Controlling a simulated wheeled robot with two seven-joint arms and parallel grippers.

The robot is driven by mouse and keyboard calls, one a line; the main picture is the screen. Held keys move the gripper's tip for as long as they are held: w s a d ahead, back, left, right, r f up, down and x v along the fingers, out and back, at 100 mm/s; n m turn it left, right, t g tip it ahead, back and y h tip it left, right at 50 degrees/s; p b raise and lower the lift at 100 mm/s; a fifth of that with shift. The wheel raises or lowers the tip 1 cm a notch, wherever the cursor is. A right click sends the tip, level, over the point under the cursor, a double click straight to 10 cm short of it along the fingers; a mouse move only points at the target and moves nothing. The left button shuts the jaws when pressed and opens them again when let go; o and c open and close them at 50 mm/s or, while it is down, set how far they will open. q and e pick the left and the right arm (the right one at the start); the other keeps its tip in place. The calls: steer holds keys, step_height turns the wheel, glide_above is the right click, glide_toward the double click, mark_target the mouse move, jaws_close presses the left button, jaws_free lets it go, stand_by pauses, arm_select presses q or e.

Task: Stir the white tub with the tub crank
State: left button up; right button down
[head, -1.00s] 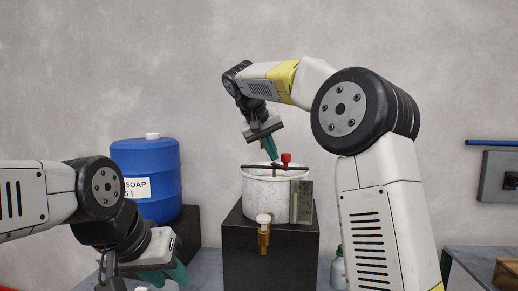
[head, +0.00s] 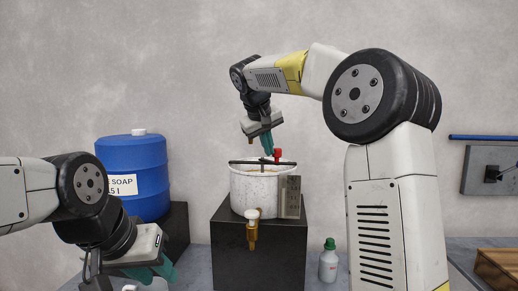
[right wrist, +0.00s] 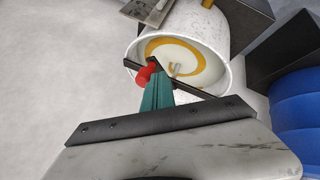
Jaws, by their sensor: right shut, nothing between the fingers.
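The white tub (head: 258,190) stands on a dark block, with a brass tap at its front. The tub crank (head: 245,162) is a dark bar across the tub's open top, with a red knob (head: 278,154) standing up on it, right of centre. My right gripper (head: 268,151) points down over the tub, teal fingers shut and empty, close beside the knob on its left. In the right wrist view, the fingertips (right wrist: 158,82) are by the red knob (right wrist: 146,73) and the bar (right wrist: 200,92); I cannot tell whether they touch. My left gripper (head: 166,272) is low at left, away from the tub; its opening is unclear.
A blue soap drum (head: 133,170) stands left of the tub. A white bottle with a green cap (head: 328,262) stands on the bench to the right. A wooden crate (head: 497,266) is at far right. The dark block (head: 258,248) raises the tub above the bench.

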steer(key=shift+w+d+n+t+y, duration=0.1)
steer(key=shift+w+d+n+y, duration=0.25)
steer(key=shift+d+n, duration=0.4)
steer(key=shift+w+d+n+t+y, duration=0.1)
steer(key=shift+w+d+n+y, duration=0.3)
steer(key=shift+d, duration=0.4)
steer(key=shift+w+d+n+t+y, duration=0.1)
steer(key=shift+w+d+n+y, duration=0.2)
steer(key=shift+d+n, duration=0.5)
steer(key=shift+s, duration=0.1)
